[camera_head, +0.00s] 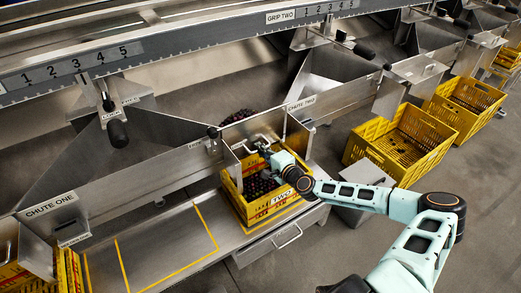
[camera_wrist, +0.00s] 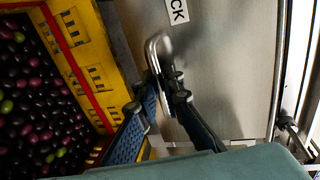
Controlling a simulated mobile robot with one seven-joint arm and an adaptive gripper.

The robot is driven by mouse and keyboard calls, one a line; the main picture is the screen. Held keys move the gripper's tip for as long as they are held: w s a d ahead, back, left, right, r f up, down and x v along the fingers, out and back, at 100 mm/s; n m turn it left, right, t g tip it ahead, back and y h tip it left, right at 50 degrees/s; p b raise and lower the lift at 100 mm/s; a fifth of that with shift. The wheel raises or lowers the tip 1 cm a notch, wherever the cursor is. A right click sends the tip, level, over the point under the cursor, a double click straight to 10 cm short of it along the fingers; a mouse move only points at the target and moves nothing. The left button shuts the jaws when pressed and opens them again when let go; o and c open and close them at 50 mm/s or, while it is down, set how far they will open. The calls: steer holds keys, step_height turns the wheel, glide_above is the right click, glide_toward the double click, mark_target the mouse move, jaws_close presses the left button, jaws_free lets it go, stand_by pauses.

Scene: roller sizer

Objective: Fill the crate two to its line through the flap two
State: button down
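Crate two (camera_head: 262,212), yellow and marked TWO, stands under the mouth of chute two. Dark purple fruits with a few green ones (camera_wrist: 30,110) lie in it. A red line (camera_wrist: 75,62) runs along its inner wall in the wrist view, with yellow wall showing on both sides of it. The flap's bent metal handle (camera_wrist: 153,48) sits between my fingertips. My gripper (camera_wrist: 160,88) appears closed around this handle; in the head view my gripper (camera_head: 268,156) is at the chute mouth, above the crate. The flap's exact opening is hidden.
More dark fruit (camera_head: 237,117) lies in chute two behind the flap. Chute one (camera_head: 50,205) is at left, with an empty yellow-outlined place (camera_head: 165,250) on the bench. Empty yellow crates (camera_head: 400,145) stand on the floor at right.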

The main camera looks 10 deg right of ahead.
stand_by(0.3)
steer(key=shift+s+r+p, duration=0.2)
steer(key=shift+r+p, duration=0.2)
steer(key=shift+p, duration=0.6)
steer(key=s+g+p, duration=0.1)
steer(key=p, duration=0.2)
steer(key=s+d+r+g+h+p, duration=0.1)
steer(key=p, duration=0.2)
steer(key=s+g+p, duration=0.1)
steer(key=g+p, duration=0.1)
steer(key=p, duration=0.1)
steer(key=shift+s+d+r+p, duration=0.2)
steer(key=shift+s+p, duration=0.2)
steer(key=c, duration=2.3)
jaws_free()
steer(key=shift+c, duration=0.2)
steer(key=shift+d, duration=0.15)
